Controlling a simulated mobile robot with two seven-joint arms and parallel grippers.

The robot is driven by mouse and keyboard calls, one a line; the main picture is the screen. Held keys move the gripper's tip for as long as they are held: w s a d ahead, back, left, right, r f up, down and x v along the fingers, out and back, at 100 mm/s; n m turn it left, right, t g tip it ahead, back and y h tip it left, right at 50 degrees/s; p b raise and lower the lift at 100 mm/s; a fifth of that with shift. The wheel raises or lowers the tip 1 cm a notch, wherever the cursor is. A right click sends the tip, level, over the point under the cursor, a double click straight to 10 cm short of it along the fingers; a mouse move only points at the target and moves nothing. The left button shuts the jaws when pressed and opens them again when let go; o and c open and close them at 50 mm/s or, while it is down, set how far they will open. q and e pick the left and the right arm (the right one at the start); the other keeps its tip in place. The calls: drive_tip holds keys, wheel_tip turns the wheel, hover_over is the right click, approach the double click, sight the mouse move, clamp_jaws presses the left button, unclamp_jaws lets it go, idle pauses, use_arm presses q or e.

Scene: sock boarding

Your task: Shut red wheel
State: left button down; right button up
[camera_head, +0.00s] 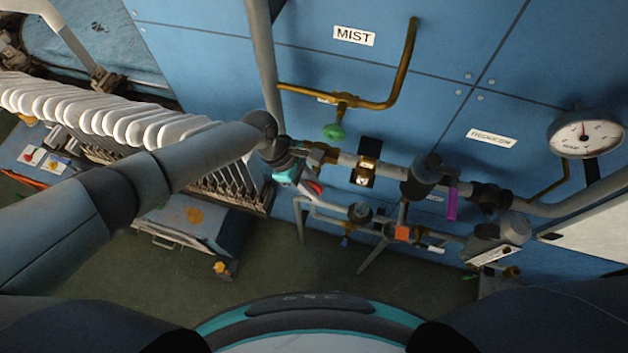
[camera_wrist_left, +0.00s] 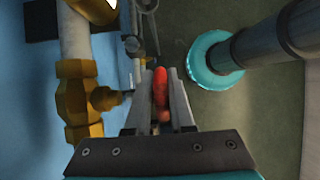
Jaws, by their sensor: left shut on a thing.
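The red wheel (camera_wrist_left: 161,91) shows in the left wrist view between the two fingers of my left gripper (camera_wrist_left: 158,100). The fingers are shut on it, one on each side. A brass valve body (camera_wrist_left: 78,100) on a pale pipe stands just left of the fingers. In the head view the red wheel (camera_head: 315,187) is a small red piece beside my left gripper (camera_head: 300,180), largely hidden by the gripper and wrist. My right gripper is not in view.
A green wheel (camera_head: 334,131) sits under the brass MIST pipe. An orange piece (camera_head: 402,232) and a purple tag (camera_head: 451,204) hang along the lower pipes. A gauge (camera_head: 585,133) is at right. A row of white boards (camera_head: 110,115) stands at left. The floor (camera_head: 150,270) is open.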

use_arm(q)
drive_tip(key=shift+s+y+p, duration=0.1)
drive_tip(key=shift+y+p, duration=0.55)
drive_tip(key=shift+y, duration=0.05)
drive_tip(key=shift+f+t+y, duration=0.15)
drive_tip(key=shift+t+y, duration=0.25)
drive_tip(key=shift+y, duration=0.2)
drive_tip(key=shift+a+y, duration=0.1)
drive_tip(key=shift+y, duration=0.4)
drive_tip(key=c, duration=0.8)
unclamp_jaws()
drive_tip(key=r, duration=0.5)
drive_tip(key=a+r, duration=0.1)
drive_tip(key=r, duration=0.4)
drive_tip(key=w+a+r, duration=0.1)
drive_tip(key=r, duration=0.4)
drive_tip(key=shift+a, duration=0.2)
drive_tip(key=shift+o, duration=0.2)
